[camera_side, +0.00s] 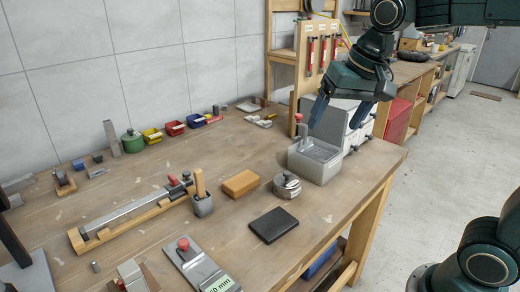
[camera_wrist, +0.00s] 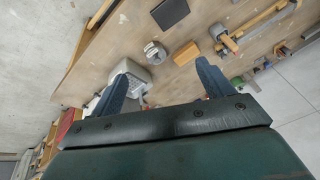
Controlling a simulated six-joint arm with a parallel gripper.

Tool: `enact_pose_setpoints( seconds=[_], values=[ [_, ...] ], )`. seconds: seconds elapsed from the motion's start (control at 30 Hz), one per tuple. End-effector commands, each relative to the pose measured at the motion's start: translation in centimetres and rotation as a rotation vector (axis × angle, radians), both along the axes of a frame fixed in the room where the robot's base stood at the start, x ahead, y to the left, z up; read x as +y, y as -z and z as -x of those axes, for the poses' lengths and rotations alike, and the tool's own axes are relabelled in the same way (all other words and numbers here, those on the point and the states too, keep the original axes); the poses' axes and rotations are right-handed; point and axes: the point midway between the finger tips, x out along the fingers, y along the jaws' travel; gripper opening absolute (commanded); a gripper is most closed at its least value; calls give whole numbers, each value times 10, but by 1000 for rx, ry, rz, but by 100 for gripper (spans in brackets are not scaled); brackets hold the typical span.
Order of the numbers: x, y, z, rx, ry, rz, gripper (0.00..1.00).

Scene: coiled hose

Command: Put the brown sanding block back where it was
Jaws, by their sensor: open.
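The brown sanding block (camera_side: 240,184) lies flat on the wooden workbench, between a small grey pot holding a wooden handle and a round metal container. It also shows in the wrist view (camera_wrist: 186,54), near the top centre. My gripper (camera_side: 340,112) hangs in the air above the back right of the bench, over the grey basin, well apart from the block. Its two blue fingers also show in the wrist view (camera_wrist: 168,82), spread apart with nothing held between them. The pictures do not show where the block was earlier.
The grey basin (camera_side: 316,158) with a red-topped tap stands below my gripper. The round metal container (camera_side: 287,185) and a black flat pad (camera_side: 273,225) lie near the block. The grey pot (camera_side: 202,203) stands left of it.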

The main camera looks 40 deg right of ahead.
Motion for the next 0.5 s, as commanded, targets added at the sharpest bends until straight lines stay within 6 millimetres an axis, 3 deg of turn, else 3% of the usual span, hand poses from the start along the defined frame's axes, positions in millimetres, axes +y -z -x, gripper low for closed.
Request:
enact_pose_setpoints(
  seconds=[0.3, 0.5],
  values=[
    [-1, 18, 78, -85, -238, 96, 80],
    [-1, 37, 114, -125, -365, 158, 80]
  ],
)
